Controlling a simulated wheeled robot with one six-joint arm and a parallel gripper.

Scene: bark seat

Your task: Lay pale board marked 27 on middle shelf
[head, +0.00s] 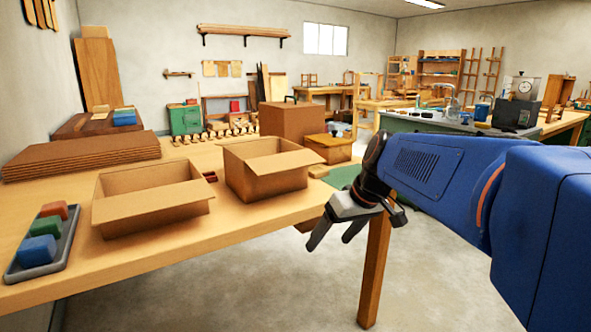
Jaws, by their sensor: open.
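My gripper (335,236) is open and empty. It points down past the right front edge of the wooden table (250,216), above the concrete floor. I see no pale board with a readable 27 on it. A shelf unit (440,68) stands far off at the back right; it is too small to tell its boards apart or whether it is the one named.
Two open cardboard boxes (150,205) (266,170) stand on the table. A grey tray (66,240) holds coloured blocks at the left. Stacked brown sheets (80,156) lie behind. A table leg (375,265) stands near my gripper. The floor at front right is clear.

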